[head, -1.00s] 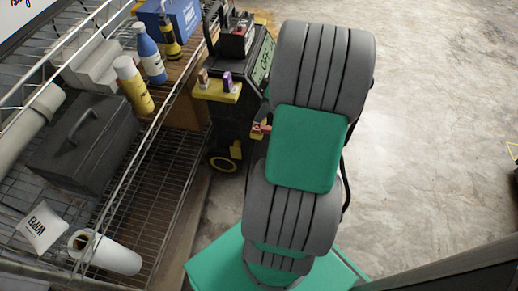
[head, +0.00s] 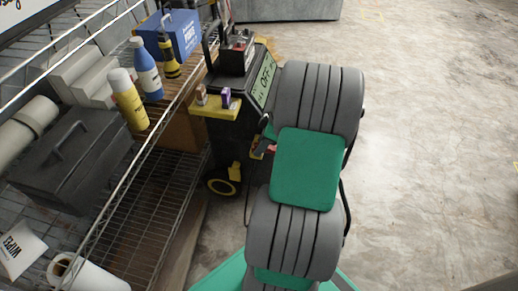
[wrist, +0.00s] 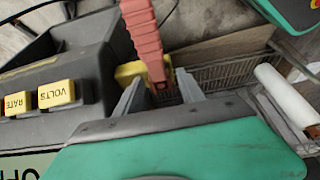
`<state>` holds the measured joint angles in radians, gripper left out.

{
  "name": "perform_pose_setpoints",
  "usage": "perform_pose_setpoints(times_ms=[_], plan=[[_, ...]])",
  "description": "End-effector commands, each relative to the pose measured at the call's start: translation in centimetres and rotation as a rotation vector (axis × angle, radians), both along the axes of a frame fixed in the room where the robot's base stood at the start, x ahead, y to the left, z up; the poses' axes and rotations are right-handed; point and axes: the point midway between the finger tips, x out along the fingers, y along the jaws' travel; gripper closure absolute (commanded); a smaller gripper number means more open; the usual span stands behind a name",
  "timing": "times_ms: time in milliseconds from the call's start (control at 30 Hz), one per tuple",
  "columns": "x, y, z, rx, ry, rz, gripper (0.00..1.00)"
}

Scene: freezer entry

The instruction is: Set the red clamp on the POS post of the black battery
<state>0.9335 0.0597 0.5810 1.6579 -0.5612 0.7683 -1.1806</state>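The black battery (head: 237,58) sits on top of the dark wheeled charger (head: 230,140), with some red on its top. I cannot make out which post is POS. The red clamp (wrist: 145,35) is large at the top of the wrist view, its narrow end pointing down between my fingers. In the head view only a small red bit (head: 270,149) shows at the charger's side, beside my arm. My gripper (wrist: 160,90) has its two grey fingers apart, one on each side of the clamp's narrow end, with gaps visible. My arm hides most of the gripper in the head view.
A yellow ledge (head: 217,107) with small brown and purple items sticks out from the charger. A wire shelf (head: 165,190) with bottles, a dark toolbox (head: 75,160) and a blue box (head: 170,35) stands close on the left. The floor (head: 430,140) on the right is clear.

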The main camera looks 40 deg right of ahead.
Motion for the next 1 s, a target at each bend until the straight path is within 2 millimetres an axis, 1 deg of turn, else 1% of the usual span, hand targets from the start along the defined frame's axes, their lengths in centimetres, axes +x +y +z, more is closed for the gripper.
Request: perform_pose_setpoints(times_ms=[33, 67, 533, 1000], plan=[[0.00, 0.00, 0.01, 0.000, 0.000, 0.000, 0.59], [-0.01, 0.00, 0.02, 0.000, 0.000, 0.000, 0.61], [-0.02, -0.01, 0.02, 0.000, 0.000, 0.000, 0.99], [0.00, -0.05, 0.11, -0.001, -0.001, 0.000, 1.00]])
